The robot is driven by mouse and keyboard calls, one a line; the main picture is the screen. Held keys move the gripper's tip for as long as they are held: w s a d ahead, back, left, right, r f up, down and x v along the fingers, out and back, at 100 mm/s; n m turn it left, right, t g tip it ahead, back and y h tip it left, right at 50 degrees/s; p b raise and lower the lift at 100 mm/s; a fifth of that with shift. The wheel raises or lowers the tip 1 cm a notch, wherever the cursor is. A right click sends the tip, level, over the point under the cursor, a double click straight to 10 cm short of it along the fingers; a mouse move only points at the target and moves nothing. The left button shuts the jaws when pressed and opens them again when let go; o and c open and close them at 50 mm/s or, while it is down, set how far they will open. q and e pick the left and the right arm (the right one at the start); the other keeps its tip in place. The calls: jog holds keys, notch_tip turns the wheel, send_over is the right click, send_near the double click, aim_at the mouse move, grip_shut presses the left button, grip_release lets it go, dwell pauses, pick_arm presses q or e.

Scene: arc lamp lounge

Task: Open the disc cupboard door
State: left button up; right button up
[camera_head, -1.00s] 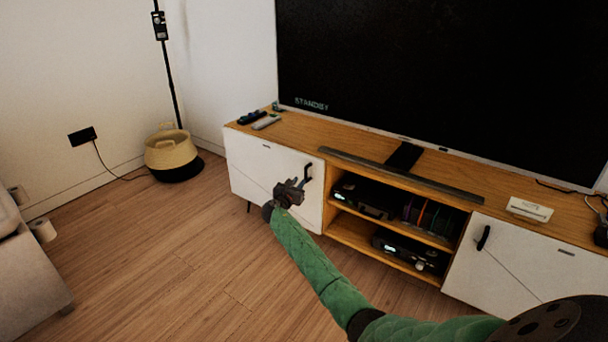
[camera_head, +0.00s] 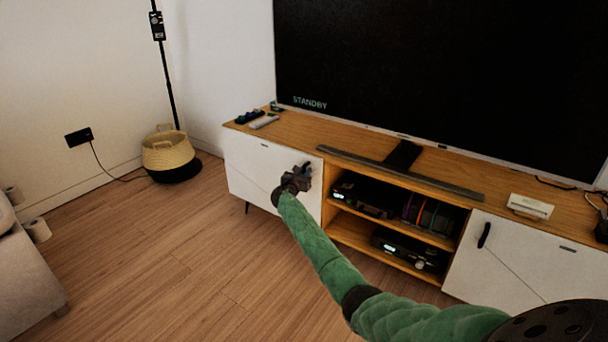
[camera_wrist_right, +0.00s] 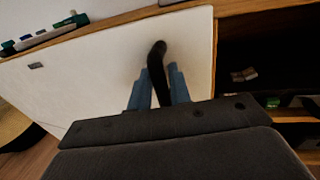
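The left white cupboard door (camera_head: 250,166) of the wooden TV cabinet is closed and flush with its front. Its dark upright handle (camera_wrist_right: 158,58) is near the door's right edge. In the head view, my right gripper (camera_head: 303,172) is at this handle and mostly hides it. In the right wrist view, its two blue fingers (camera_wrist_right: 159,88) stand on either side of the handle, which runs between them. They look open around it; firm contact is not visible. A second white door (camera_head: 510,262) with a black handle (camera_head: 484,236) is closed at the right. My left gripper is not in view.
Open shelves (camera_head: 385,235) with dark devices and coloured cases lie between the doors. A TV (camera_head: 440,80) and soundbar (camera_head: 400,174) are on top. A basket (camera_head: 168,155) stands by the wall, a grey sofa (camera_head: 30,280) at left. The floor before the left door is clear.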

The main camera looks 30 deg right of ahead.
grip_shut()
jog(key=shift+a, duration=0.1)
